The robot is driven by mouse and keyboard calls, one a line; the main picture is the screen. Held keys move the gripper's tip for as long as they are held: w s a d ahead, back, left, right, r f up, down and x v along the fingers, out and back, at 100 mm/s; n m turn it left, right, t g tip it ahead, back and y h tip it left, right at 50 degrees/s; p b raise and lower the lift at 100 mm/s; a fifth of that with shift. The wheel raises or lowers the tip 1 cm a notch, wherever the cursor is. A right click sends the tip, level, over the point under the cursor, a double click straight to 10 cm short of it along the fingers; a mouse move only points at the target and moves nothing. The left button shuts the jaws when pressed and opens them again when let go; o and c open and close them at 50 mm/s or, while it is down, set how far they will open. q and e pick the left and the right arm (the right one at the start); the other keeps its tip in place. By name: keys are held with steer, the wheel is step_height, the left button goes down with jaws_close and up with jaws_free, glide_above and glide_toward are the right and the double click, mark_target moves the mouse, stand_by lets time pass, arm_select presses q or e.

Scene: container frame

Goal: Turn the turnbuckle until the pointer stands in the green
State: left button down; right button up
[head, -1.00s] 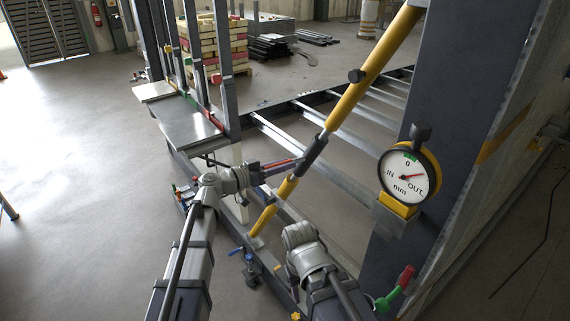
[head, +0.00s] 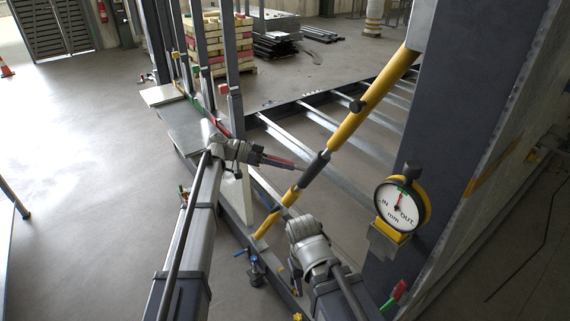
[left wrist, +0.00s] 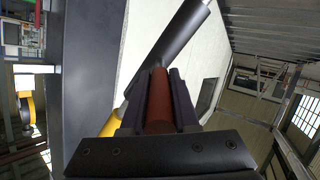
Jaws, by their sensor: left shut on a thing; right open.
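The turnbuckle is a yellow diagonal brace (head: 352,122) with a dark grey sleeve (head: 314,169) in its middle. My left gripper (head: 284,163) is beside the sleeve, shut on a red-brown bar (left wrist: 159,100). In the left wrist view the bar lies between the fingers and runs towards the dark sleeve (left wrist: 178,48). The round dial gauge (head: 400,207) has a black and yellow rim. Its red pointer points nearly straight up, at or close to the green mark by 0; the exact reading is too small to tell. My right gripper (head: 309,240) is low, below the sleeve; its fingertips are mostly hidden.
The gauge is mounted on a dark upright column (head: 462,100) at the right. Grey rails (head: 330,165) run behind the brace. Posts (head: 233,105) stand at the left above a grey plate. A red and green handle (head: 394,296) is low at the right.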

arm_select(q)
steer(key=shift+w, duration=0.1)
stand_by(0.3)
steer(key=c, duration=0.7)
jaws_free()
steer(key=shift+r, duration=0.1)
steer(key=p+v, duration=0.2)
steer(key=v, duration=0.5)
steer(key=shift+a, duration=0.35)
steer(key=shift+r, duration=0.1)
